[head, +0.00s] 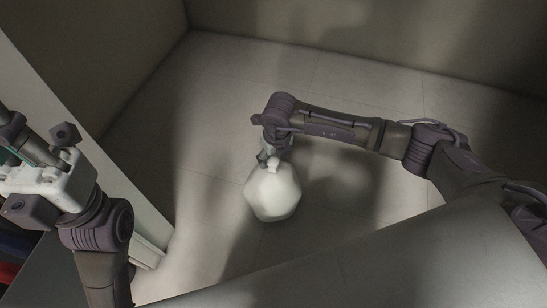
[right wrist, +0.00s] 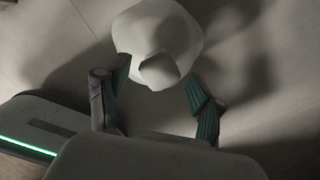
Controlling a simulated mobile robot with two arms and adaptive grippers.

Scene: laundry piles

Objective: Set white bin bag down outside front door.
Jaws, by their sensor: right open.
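The white bin bag (head: 272,196) sits upright on the tiled floor in the middle of the head view, its knotted top just under my right gripper (head: 268,158). In the right wrist view the bag (right wrist: 150,28) shows at the top centre. My right gripper (right wrist: 155,100) has its two teal-and-dark fingers spread wide, one to each side below the bag's top, with a gap between them and nothing gripped. My left gripper (head: 20,155) is at the left edge of the head view, partly cut off, and its jaws cannot be made out.
A white door frame post (head: 110,185) stands at the left. Plain walls (head: 370,35) close off the floor (head: 330,75) at the back and left. Floor around the bag is clear, with dark shadows across it. Red and blue items show at the lower left edge.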

